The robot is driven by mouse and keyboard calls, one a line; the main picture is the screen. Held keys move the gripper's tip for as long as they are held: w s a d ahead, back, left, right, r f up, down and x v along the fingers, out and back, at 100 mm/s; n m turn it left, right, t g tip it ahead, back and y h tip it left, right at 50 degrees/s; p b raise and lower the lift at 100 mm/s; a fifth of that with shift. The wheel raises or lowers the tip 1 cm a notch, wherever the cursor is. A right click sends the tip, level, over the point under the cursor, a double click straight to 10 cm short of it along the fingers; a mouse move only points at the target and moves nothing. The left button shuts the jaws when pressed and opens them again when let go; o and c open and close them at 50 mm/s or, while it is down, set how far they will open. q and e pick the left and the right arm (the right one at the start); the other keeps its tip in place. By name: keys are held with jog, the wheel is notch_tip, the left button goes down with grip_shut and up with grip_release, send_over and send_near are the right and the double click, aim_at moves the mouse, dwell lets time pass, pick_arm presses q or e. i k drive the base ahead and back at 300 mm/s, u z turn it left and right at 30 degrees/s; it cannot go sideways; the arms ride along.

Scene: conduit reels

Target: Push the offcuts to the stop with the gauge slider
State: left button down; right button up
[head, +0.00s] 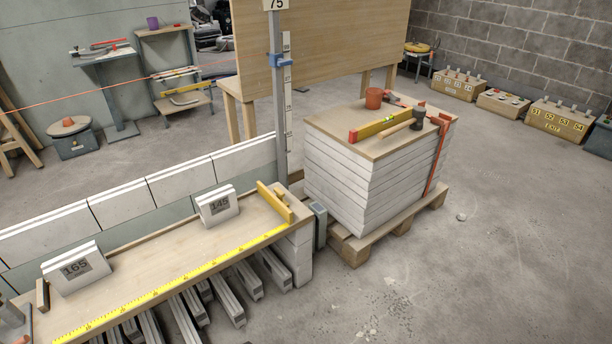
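Two pale offcuts stand on the wooden bench top (140,270). The one marked 165 (72,270) is near the left end, and the one marked 145 (217,206) is further right, with a clear gap between them. A yellow upright plate with a wooden block, which looks like the stop (272,202), is at the bench's right end, apart from the 145 offcut. A small wooden block (42,295), possibly the gauge slider, stands close to the left of the 165 offcut. Neither gripper can be made out.
A yellow measuring tape (165,288) runs along the bench's front edge. Pale blocks (180,187) line its back. A grey object (12,318) is cut off at the lower left. A strapped board stack (360,170) on a pallet stands right of the bench.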

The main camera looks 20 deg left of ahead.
aim_at(277, 203)
jog(key=u, duration=0.35)
jog(key=i, duration=0.9)
jog(key=u, duration=1.4)
jog(key=i, duration=0.85)
jog(key=u, duration=0.1)
